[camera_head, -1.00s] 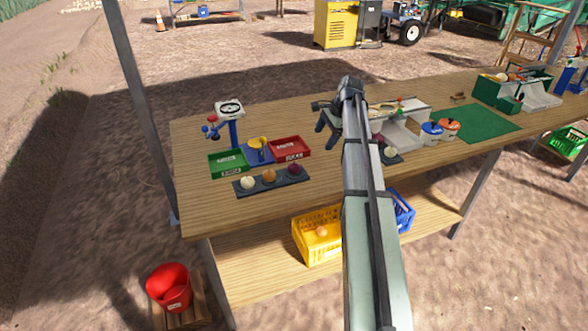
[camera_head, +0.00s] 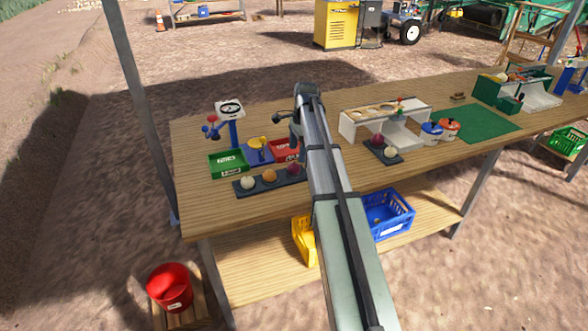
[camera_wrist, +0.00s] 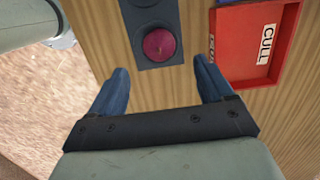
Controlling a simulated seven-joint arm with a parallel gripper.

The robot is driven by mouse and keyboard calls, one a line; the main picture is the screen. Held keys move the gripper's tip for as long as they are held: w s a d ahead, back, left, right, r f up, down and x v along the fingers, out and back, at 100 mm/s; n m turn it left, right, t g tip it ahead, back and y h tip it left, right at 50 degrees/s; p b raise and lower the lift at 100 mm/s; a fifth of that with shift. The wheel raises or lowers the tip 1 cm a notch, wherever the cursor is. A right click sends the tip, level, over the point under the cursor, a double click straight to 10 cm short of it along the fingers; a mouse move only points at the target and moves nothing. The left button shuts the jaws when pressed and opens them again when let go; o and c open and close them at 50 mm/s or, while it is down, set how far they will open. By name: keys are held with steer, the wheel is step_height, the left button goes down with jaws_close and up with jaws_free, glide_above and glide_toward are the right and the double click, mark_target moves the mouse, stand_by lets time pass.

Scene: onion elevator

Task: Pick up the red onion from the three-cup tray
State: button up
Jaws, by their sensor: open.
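The three-cup tray (camera_head: 244,189) is a dark strip near the table's front edge. It holds a white onion (camera_head: 248,183), a yellow-brown onion (camera_head: 269,176) and the red onion (camera_head: 293,170) at its right end, close to my arm. In the wrist view the red onion (camera_wrist: 159,44) sits in the end cup of the tray (camera_wrist: 150,17), ahead of my gripper (camera_wrist: 160,80) and roughly centred between its fingers. The two blue fingers are apart with nothing between them. In the head view my arm largely hides the gripper.
A red CULL bin (camera_wrist: 254,45) lies close to the right finger. A green bin (camera_head: 228,164), a blue stand and a dial scale (camera_head: 230,109) are behind the tray. A two-cup tray (camera_head: 383,150) and a white raised rack (camera_head: 357,127) stand right of my arm.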

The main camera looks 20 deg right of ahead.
mark_target(294, 163)
steer(key=shift+a+f, duration=0.25)
steer(key=shift+f, duration=0.8)
steer(key=shift+a+f, duration=0.2)
steer(key=shift+f, duration=0.85)
steer(key=shift+a+f, duration=0.25)
steer(key=shift+f, duration=0.8)
steer(key=shift+c, duration=0.2)
steer(key=c, duration=1.1)
